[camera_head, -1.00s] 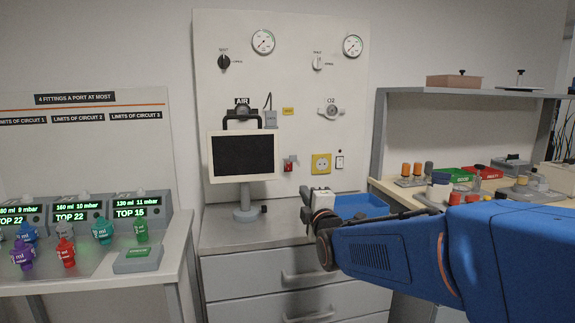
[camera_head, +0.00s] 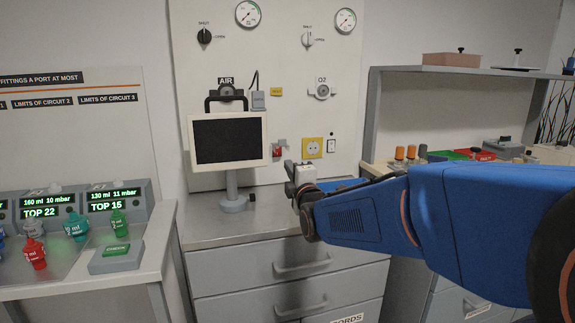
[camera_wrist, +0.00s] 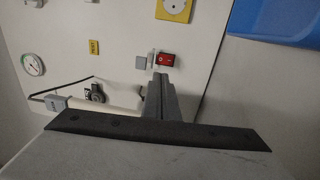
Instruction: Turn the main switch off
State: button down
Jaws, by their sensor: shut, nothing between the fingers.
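A red switch (camera_head: 278,151) with a grey piece beside it sits on the white wall panel, right of the monitor. It also shows in the wrist view (camera_wrist: 165,59), just beyond my fingertips. I cannot tell which way it is set. My gripper (camera_head: 291,168) is below and a little right of the red switch in the head view. Its grey fingers (camera_wrist: 160,77) are together, with nothing between them, pointing at the panel. A gap to the switch seems to be there, but its depth is hard to judge. A white plate with a dark rocker (camera_head: 331,146) is farther right.
The monitor (camera_head: 230,140) stands on the cabinet top, left of my gripper. A yellow socket (camera_head: 312,148) is on the panel right of the switch. A blue tray (camera_head: 340,184) lies behind my arm. Two knobs and two gauges are higher up.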

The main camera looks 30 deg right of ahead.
jog(key=x, duration=1.2)
jog(key=shift+w, duration=0.25)
jog(key=shift+w+d+r, duration=0.1)
jog(key=shift+w+r, duration=0.05)
jog(key=v, duration=1.7)
jog(key=shift+s, duration=0.25)
